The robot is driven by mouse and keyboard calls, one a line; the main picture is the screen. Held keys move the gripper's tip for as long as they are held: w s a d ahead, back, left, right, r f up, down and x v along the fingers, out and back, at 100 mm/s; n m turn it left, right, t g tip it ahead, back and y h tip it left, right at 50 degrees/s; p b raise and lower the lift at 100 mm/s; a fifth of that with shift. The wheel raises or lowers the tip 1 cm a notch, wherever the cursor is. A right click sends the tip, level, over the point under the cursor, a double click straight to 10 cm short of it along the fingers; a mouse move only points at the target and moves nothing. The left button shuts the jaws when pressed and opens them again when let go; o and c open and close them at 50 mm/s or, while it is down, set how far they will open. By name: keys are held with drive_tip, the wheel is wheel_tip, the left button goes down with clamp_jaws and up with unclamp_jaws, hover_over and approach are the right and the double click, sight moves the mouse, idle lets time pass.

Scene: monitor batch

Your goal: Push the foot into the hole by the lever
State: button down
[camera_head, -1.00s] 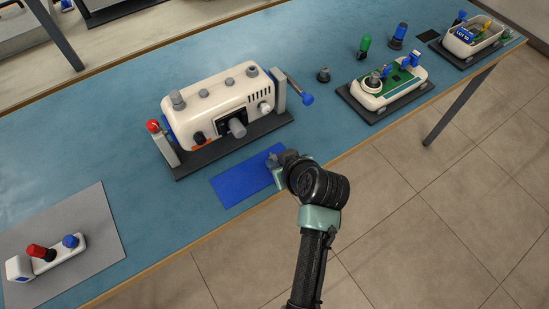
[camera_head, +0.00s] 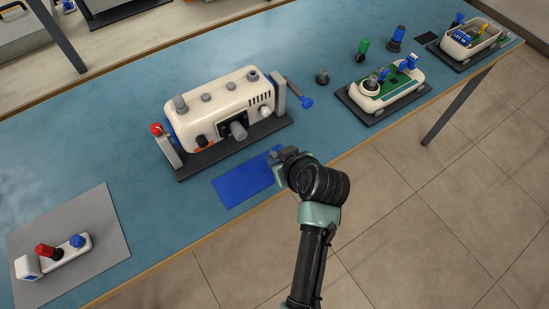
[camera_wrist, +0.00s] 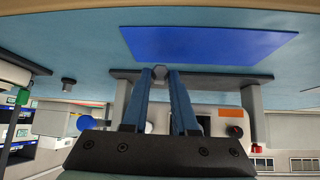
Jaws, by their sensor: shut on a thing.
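The white monitor (camera_head: 212,108) rests on a dark base, with several grey feet standing on its upper side. My gripper (camera_head: 279,156) is low over the blue mat's right end, in front of the monitor. In the wrist view, its blue fingers (camera_wrist: 160,78) are shut on a small grey piece (camera_wrist: 158,71), apparently a foot, mostly hidden.
Another grey foot (camera_head: 322,77) stands on the table right of the monitor. The blue mat (camera_head: 243,182) is bare. A grey mat (camera_head: 95,215) with a small white device is at left.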

drive_tip(key=shift+r+p, duration=1.2)
drive_tip(key=shift+r, duration=0.3)
drive_tip(key=c, duration=1.2)
unclamp_jaws()
drive_tip(key=shift+c, duration=0.2)
clamp_jaws()
